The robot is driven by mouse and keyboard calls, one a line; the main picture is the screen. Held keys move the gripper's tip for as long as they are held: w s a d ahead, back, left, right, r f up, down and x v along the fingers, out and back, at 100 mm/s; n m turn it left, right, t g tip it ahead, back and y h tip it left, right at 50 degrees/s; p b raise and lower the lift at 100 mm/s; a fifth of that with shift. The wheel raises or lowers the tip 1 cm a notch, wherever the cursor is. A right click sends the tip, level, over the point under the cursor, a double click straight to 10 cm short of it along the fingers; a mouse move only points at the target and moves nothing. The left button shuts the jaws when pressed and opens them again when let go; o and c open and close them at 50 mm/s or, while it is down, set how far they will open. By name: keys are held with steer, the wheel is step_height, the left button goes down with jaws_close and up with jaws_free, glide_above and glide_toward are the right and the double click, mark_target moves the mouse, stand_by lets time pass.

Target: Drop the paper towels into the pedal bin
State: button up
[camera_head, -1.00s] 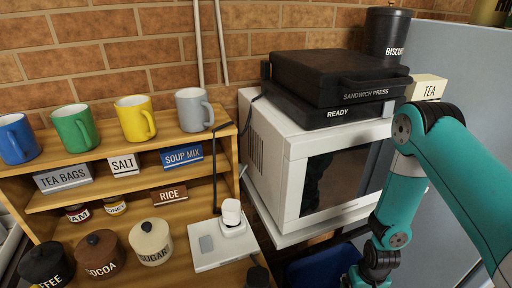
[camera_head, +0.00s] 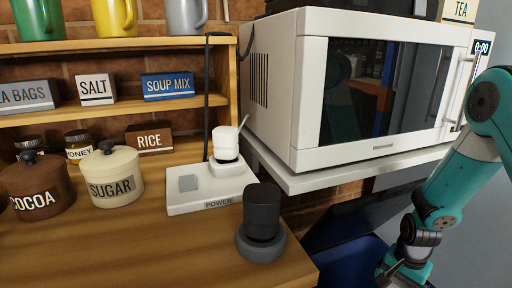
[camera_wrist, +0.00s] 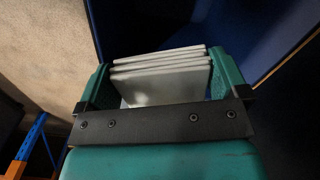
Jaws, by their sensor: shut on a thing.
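The paper towels show in the wrist view as a stack of white folded sheets (camera_wrist: 165,85). My gripper (camera_wrist: 158,62) is shut on them, with one teal finger at each side of the stack. In the head view my arm reaches down at the right, and the gripper's end is cut off by the lower edge. A blue bin (camera_head: 352,266) with a dark panel or lid (camera_head: 350,225) above it stands low beside the counter, left of my arm. Dark blue surfaces (camera_wrist: 255,30) lie beyond the towels in the wrist view; I cannot tell whether they are the bin.
A white microwave (camera_head: 385,90) sits on a shelf above the bin. The wooden counter (camera_head: 120,240) at the left bears a power block (camera_head: 205,190), a dark grey canister-like object (camera_head: 262,215) and the sugar jar (camera_head: 112,178). An orange and blue frame (camera_wrist: 30,140) shows in the wrist view.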

steer(key=shift+d+f+m+b, duration=0.2)
steer(key=shift+f+m+b, duration=0.2)
steer(key=shift+f+b, duration=0.25)
step_height(320, 180, down, 6)
steer(key=b, duration=0.5)
steer(key=shift+r, duration=0.25)
steer(key=o, duration=0.6)
steer(key=shift+c, duration=0.2)
steer(key=shift+r, duration=0.1)
step_height(320, 180, up, 17)
steer(key=p, duration=0.5)
steer(key=shift+w+r, duration=0.1)
